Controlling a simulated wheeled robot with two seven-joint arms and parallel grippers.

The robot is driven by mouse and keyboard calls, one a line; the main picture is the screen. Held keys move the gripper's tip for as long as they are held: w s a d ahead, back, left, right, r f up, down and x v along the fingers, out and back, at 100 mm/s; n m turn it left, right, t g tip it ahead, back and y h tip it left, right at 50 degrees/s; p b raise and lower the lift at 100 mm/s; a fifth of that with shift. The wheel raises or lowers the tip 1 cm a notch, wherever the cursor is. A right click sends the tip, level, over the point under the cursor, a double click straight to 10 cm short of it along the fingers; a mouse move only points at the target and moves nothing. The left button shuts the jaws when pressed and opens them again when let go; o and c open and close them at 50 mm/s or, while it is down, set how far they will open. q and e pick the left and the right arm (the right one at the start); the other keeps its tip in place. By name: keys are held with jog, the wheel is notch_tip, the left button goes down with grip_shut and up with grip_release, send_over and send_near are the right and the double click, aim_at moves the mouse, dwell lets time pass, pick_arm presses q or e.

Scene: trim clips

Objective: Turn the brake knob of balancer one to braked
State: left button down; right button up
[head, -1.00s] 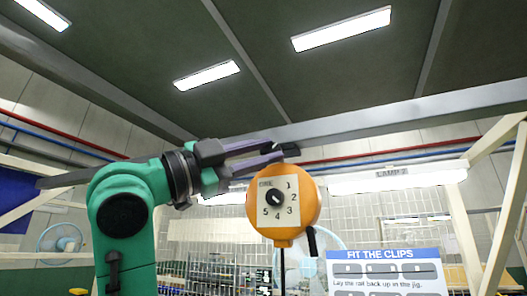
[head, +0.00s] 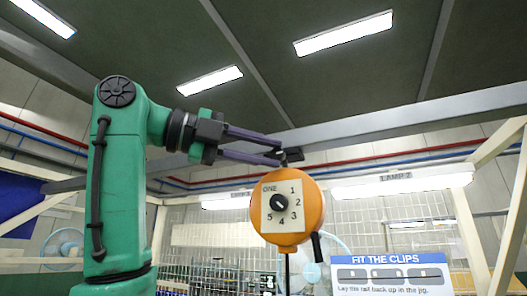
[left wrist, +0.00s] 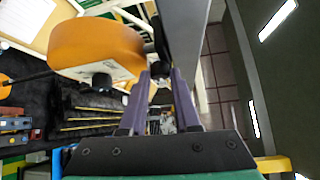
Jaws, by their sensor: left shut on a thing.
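Balancer one (head: 313,207) is a round orange housing hanging below the overhead beam in the head view. Its pale face plate reads ONE, with numbers 1 to 5 around a black knob (head: 279,202) whose white mark points up and left. A black lever (head: 316,247) sticks out at its lower right. A small black piece (head: 293,155) sits on its top. My left gripper (head: 281,153) is shut on that black piece; I cannot tell if it is the brake knob. The left wrist view shows the housing (left wrist: 95,45) left of the fingers (left wrist: 159,77). My right gripper is not in view.
A grey beam (head: 410,118) runs just above the balancer. A lit lamp (head: 402,186) hangs to the right. A FIT THE CLIPS sign (head: 389,258) stands at lower right. A cord runs down from the balancer.

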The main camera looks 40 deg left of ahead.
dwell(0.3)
pick_arm(q)
jog(key=c, duration=0.6)
grip_release()
jog(key=shift+w, duration=0.2)
